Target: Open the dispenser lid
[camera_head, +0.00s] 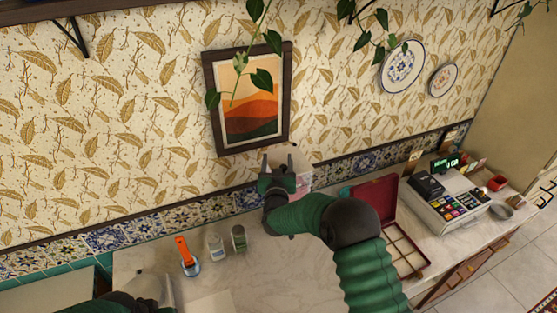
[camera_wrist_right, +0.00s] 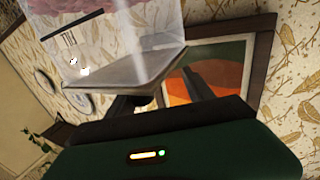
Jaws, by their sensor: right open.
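The dispenser (camera_head: 304,178) is a clear box against the tiled back wall in the head view, partly hidden by my right gripper. In the right wrist view its clear body (camera_wrist_right: 115,25) shows pinkish contents or print, and the grey-beige lid (camera_wrist_right: 125,72) lies across its end. I cannot tell whether the lid is fully seated. My right gripper (camera_head: 278,164) is open and empty, its fingers at the lid's height. In the wrist view the dark fingers are close to the lid edge; contact is unclear. Only a part of my left arm shows at the lower left.
An open red case (camera_head: 376,203) and a cash register (camera_head: 450,205) stand to the right. A framed picture (camera_head: 250,98) hangs behind the gripper.

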